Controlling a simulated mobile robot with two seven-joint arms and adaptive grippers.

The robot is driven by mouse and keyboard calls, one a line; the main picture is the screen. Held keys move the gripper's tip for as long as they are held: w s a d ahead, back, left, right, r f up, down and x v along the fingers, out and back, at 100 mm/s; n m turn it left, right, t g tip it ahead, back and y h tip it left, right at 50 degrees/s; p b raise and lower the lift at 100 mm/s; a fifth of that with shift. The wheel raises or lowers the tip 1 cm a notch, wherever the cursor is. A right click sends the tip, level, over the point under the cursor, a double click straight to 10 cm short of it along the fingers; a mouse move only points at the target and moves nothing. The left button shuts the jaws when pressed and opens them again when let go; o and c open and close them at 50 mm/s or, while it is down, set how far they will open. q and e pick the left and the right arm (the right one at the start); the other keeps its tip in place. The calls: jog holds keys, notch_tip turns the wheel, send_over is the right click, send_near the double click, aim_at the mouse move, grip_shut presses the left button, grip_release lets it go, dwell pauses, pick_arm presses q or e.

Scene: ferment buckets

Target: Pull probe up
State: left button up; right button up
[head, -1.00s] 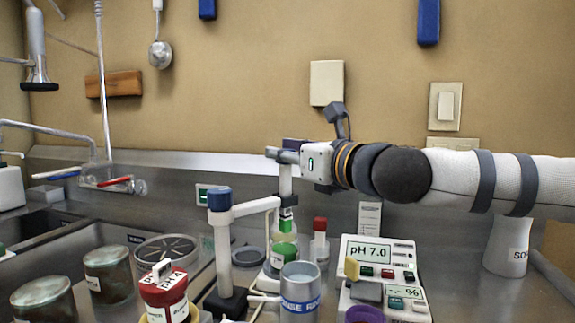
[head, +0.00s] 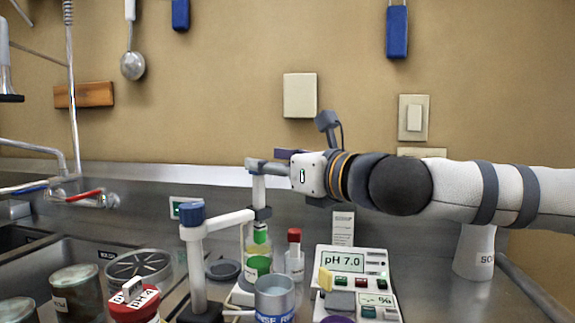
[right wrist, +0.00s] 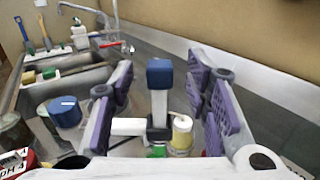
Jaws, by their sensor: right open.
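The probe (head: 258,190) is a white upright shaft held in the dark clamp at the end of a white stand arm (head: 228,219). In the right wrist view its dark blue cap (right wrist: 160,72) shows above the clamp. Its lower part goes down toward a green-and-yellow vessel (head: 258,240); the tip is hidden. My right gripper (head: 265,165) is at the height of the probe's top, reaching in from the right. In the right wrist view the purple finger pads stand wide apart on both sides of the probe, with gaps. My left gripper is not in view.
The stand post has a blue knob (head: 191,212) left of the probe. A red-capped bottle (head: 294,255), a grey beaker (head: 275,298) and a pH meter reading 7.0 (head: 345,262) stand close by. A wall is behind.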

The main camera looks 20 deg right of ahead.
jog(key=v, duration=0.8)
jog(key=shift+s, duration=0.15)
jog(key=shift+d+r, duration=0.1)
dwell(0.6)
